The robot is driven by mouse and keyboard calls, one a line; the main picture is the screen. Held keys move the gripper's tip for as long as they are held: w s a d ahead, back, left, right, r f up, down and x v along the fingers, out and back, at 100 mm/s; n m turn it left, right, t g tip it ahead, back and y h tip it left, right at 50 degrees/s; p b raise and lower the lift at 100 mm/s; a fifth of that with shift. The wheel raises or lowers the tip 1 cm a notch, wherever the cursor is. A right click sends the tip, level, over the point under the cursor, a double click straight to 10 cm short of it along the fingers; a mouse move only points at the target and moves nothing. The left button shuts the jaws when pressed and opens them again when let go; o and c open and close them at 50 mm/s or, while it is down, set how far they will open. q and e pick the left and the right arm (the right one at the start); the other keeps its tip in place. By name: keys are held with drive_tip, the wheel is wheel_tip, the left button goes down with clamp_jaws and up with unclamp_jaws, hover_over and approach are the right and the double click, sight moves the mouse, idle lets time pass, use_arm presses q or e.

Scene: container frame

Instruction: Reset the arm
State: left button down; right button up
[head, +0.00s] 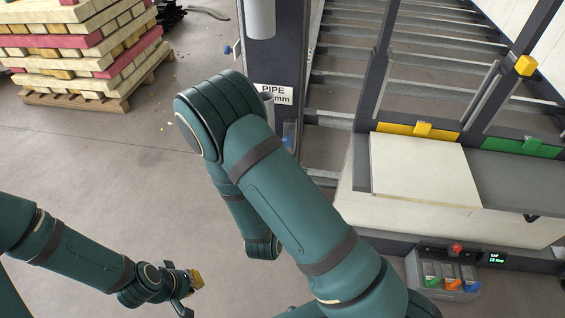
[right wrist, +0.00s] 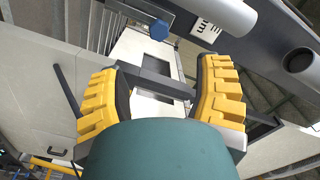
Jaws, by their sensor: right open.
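My right arm (head: 290,200) rises from the lower right of the head view and is bent, with its elbow high in front of a dark post. My right gripper (right wrist: 160,90) shows in the right wrist view, its yellow-padded fingers wide apart with nothing held between them. It is hidden in the head view. My left arm (head: 70,250) reaches in from the lower left. My left gripper (head: 190,290) is small and seen from the side over bare floor, with a yellow pad showing; its opening is unclear.
A pallet (head: 100,100) with stacked boards stands at the upper left. A dark post with a pipe label (head: 274,95) stands close behind my right arm. A bench with a pale panel (head: 420,170) and a control box (head: 440,270) are at right. The left floor is mostly clear.

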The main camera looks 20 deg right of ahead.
drive_tip(key=shift+s+a, duration=0.15)
drive_tip(key=shift+s, duration=0.05)
idle(0.4)
wheel_tip(320, 180, down, 12)
drive_tip(key=s+a+n+g+y, duration=0.2)
drive_tip(key=n+g+y, duration=0.3)
drive_tip(key=g+y, duration=0.1)
drive_tip(key=s+a+f+n+g+y, duration=0.3)
drive_tip(key=s+a+n+g+y, duration=0.4)
drive_tip(key=s+n, duration=0.3)
drive_tip(key=shift+s+a+f+n+y, duration=0.2)
drive_tip(key=shift+a+n+y, duration=0.25)
drive_tip(key=shift+n, duration=0.35)
